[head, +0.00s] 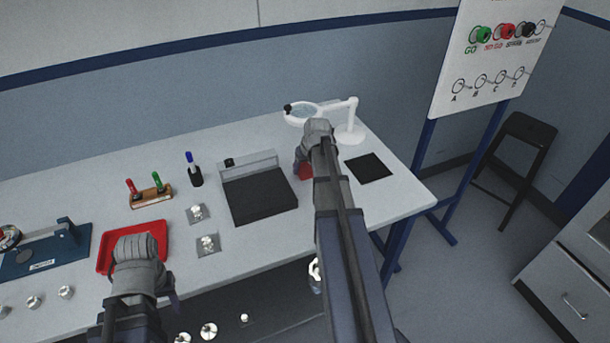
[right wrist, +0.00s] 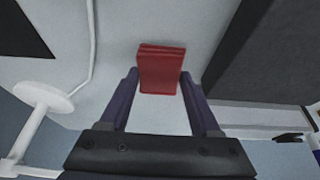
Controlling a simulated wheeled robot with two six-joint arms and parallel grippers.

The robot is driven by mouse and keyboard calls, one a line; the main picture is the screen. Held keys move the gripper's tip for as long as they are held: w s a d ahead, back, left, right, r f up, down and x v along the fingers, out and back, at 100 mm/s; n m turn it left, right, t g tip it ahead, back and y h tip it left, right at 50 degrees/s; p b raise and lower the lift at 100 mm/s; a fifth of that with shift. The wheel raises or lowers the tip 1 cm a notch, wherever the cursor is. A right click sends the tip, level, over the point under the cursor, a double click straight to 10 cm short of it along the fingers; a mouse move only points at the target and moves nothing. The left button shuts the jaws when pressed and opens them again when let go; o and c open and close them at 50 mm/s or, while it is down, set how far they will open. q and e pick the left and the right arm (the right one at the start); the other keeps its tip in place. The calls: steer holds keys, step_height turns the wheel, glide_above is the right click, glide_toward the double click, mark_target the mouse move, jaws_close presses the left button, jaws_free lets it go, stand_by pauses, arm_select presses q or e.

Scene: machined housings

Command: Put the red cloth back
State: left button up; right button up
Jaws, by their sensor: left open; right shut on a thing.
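The red cloth (right wrist: 161,72) is a folded block between the fingers of my right gripper (right wrist: 161,88) in the right wrist view. In the head view a small part of the cloth (head: 305,171) shows beside my right gripper (head: 301,164), and my arm hides the rest. The gripper is shut on it at the table's back right, between a dark pad and a black mat. I cannot tell if the cloth touches the table. My left gripper (head: 140,262) is open over the front edge of a red tray (head: 152,229); its fingertips are mostly hidden.
The black mat (head: 369,167) lies right of my right arm. A white magnifier lamp (head: 349,133) stands behind it. The dark pad (head: 258,196), with a grey block behind, lies left of the cloth. A marker rack (head: 151,195) and small metal parts are further left.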

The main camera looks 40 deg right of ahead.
arm_select(q)
steer(key=shift+f+b, duration=0.35)
steer(key=shift+f, duration=0.5)
arm_select(e)
steer(key=shift+f, duration=0.85)
steer(key=shift+f, duration=0.15)
arm_select(q)
steer(key=shift+f, duration=0.15)
arm_select(e)
steer(key=o, duration=1.2)
steer(key=shift+r, duration=0.2)
arm_select(q)
step_height(320, 180, up, 11)
steer(key=p, duration=1.1)
steer(key=shift+r, duration=0.2)
arm_select(e)
steer(key=v, duration=1.2)
